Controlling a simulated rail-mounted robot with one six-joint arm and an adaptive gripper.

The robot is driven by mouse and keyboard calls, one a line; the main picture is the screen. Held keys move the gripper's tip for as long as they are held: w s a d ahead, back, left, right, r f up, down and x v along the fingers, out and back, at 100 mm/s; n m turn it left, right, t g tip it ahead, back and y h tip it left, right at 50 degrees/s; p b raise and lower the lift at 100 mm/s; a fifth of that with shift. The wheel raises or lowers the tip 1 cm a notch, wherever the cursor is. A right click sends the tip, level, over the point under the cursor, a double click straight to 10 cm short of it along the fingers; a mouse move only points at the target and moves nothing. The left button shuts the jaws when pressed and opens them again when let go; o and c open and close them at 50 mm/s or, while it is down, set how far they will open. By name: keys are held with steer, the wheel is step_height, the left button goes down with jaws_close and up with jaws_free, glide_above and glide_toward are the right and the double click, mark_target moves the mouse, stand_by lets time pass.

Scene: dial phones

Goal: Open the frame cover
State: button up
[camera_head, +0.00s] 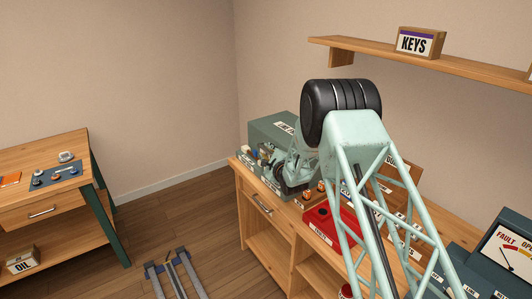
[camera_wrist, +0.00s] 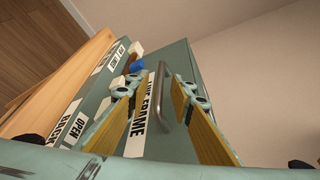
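The frame cover (camera_wrist: 187,62) is a grey-green panel on a box, with a white label reading what looks like "LINE FRAME" and a grey bar handle (camera_wrist: 161,95). My gripper (camera_wrist: 155,88) is open, one finger on each side of the handle in the wrist view. I see a gap between each finger and the handle; whether the fingertips reach past it I cannot tell. In the head view the green frame box (camera_head: 272,128) stands at the left end of the counter, and my wrist partly hides it. The cover looks closed.
Labelled strips (camera_wrist: 98,72) and small knobs lie along the box's side. On the counter are a red tray (camera_head: 320,222) and a grey meter console (camera_head: 505,250). A shelf with a KEYS box (camera_head: 420,42) hangs above.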

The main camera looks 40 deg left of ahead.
steer(key=shift+w+a+f, duration=0.15)
steer(key=shift+w+a, duration=0.05)
steer(key=shift+a, duration=0.2)
steer(key=shift+c, duration=0.5)
jaws_close()
